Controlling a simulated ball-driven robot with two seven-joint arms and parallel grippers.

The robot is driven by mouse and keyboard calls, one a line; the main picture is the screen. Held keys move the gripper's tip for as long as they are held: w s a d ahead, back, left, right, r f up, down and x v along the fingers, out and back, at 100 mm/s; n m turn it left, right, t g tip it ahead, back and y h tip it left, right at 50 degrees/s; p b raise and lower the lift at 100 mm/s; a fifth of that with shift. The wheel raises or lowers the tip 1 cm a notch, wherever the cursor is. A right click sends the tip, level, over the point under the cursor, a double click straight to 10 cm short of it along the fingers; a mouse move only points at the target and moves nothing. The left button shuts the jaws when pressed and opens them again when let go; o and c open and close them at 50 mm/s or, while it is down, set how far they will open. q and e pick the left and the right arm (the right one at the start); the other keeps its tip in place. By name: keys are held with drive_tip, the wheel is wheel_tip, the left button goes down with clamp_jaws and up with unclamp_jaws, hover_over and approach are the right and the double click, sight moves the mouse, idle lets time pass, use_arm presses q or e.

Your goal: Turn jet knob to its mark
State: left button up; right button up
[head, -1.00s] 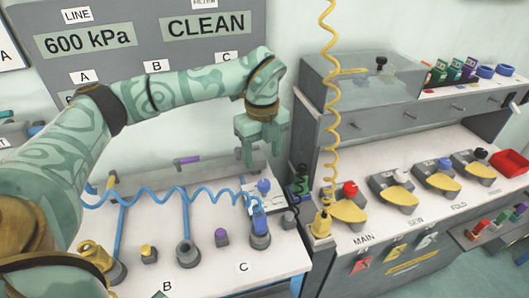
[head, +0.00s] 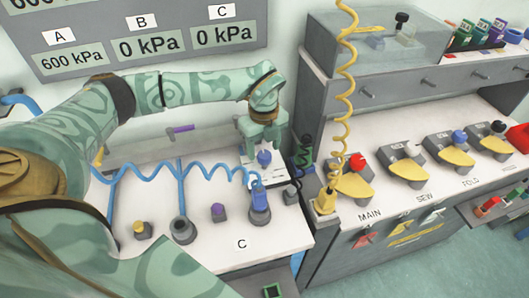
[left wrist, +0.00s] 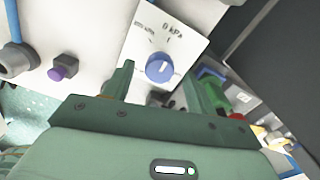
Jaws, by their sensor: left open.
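A blue knob (head: 264,157) stands on a small white dial plate (left wrist: 190,46) at the back right of the white bench. The left wrist view shows the knob (left wrist: 159,67) with a pale line on its face. The plate carries tick marks, the print "0 kPa" and smaller print at its left that I cannot read surely. My left gripper (head: 263,143) points down just above and behind the knob. Its fingers (left wrist: 163,82) are open, one to each side of the knob in the wrist view, apparently not touching it. My right gripper is out of view.
A coiled blue hose (head: 130,174) runs to a blue fitting (head: 258,198) in front of the knob. A purple button (head: 217,210) is farther left. A coiled yellow hose (head: 347,95) hangs by the grey machine bench. The wall board (head: 150,45) reads A 600, B 0, C 0 kPa.

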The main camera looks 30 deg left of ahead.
use_arm(q)
wheel_tip(320, 180, down, 2)
drive_tip(key=shift+f, duration=0.15)
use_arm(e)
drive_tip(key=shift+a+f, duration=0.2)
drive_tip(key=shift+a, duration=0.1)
use_arm(q)
drive_tip(key=shift+c, duration=0.4)
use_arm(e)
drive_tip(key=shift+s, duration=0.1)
use_arm(q)
drive_tip(key=c, duration=0.9)
